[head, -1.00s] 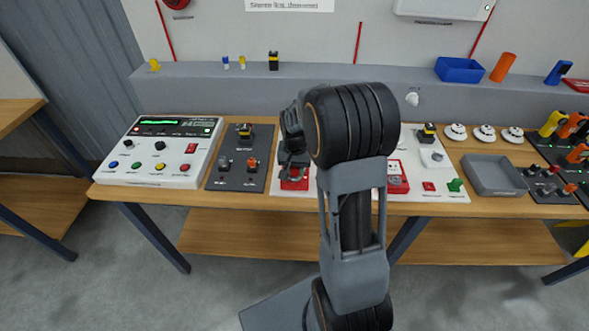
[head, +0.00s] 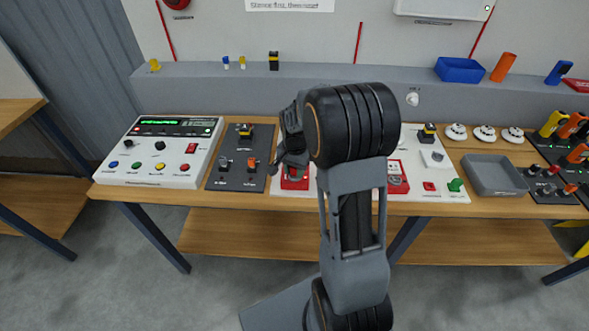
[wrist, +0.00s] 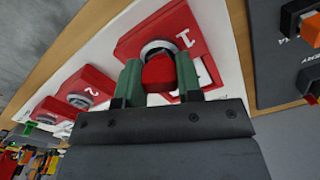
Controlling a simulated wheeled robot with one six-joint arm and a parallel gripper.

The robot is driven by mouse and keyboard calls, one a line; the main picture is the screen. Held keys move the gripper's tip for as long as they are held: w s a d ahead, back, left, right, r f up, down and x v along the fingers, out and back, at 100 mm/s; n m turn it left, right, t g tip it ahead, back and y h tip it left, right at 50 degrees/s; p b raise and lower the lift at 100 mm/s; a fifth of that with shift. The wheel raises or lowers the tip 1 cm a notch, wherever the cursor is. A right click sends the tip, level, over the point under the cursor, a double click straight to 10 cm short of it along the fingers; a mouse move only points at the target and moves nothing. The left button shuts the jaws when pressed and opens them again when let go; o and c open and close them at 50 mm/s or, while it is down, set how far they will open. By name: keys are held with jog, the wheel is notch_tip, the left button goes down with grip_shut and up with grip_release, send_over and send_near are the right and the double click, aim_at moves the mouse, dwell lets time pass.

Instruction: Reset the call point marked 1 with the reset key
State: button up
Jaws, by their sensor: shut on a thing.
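The call point marked 1 (wrist: 190,30) is a red box on a white board, with a grey round socket (wrist: 160,47) near its middle. In the head view it (head: 294,183) is partly hidden below my gripper (head: 292,168). In the wrist view my gripper (wrist: 159,80) has green fingertips shut on a red piece, seemingly the reset key (wrist: 158,74). The key lies in line with the socket, right over its edge in the picture. I cannot tell whether its tip is inside.
The call point marked 2 (wrist: 93,85) and another red one (wrist: 52,108) sit along the same board. A control panel (head: 160,150) and a dark switch board (head: 238,160) stand left on the bench. A grey tray (head: 494,176) lies right.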

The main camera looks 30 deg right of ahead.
jog(key=shift+m, duration=2.3)
jog(key=shift+m, duration=2.3)
